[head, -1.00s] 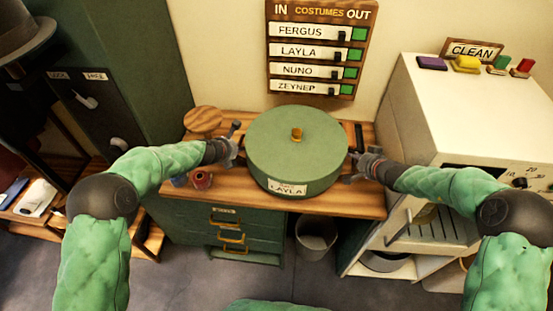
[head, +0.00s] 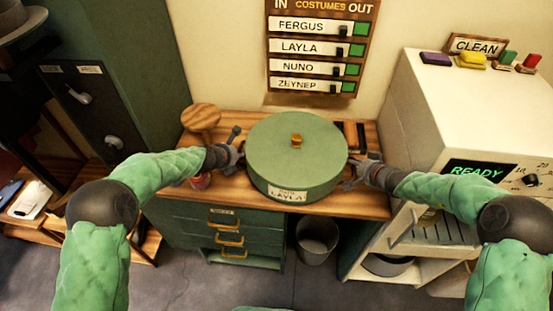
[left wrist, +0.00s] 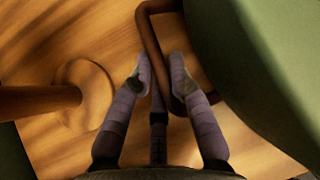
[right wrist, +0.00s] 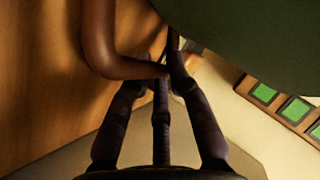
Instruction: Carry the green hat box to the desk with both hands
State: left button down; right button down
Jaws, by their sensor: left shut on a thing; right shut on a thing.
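The round green hat box (head: 290,165) is over the wooden desk (head: 345,205), with its lid on, a brass knob on top and a LAYLA label (head: 287,192) in front. Whether its base touches the desk cannot be told. My left gripper (head: 236,158) is at its left side, shut on a brown loop handle (left wrist: 158,60) seen in the left wrist view. My right gripper (head: 352,172) is at its right side, shut on the other brown handle (right wrist: 98,45) in the right wrist view. The box looks level.
A round wooden stand (head: 201,118) and a small red item (head: 201,181) are on the desk's left part. A white machine (head: 460,110) reading READY stands at right. The costumes board (head: 320,45) hangs behind. A bin (head: 317,240) stands below.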

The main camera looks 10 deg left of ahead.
pick_arm(q)
jog(key=c, duration=1.2)
grip_release()
pick_arm(e)
jog(key=c, duration=1.2)
grip_release()
pick_arm(q)
jog(key=shift+o, duration=0.2)
pick_arm(e)
jog(key=shift+o, duration=0.2)
pick_arm(q)
jog(key=shift+v, duration=3.95)
jog(key=shift+s, duration=0.1)
pick_arm(e)
jog(key=v, duration=1.2)
jog(key=shift+s, duration=0.1)
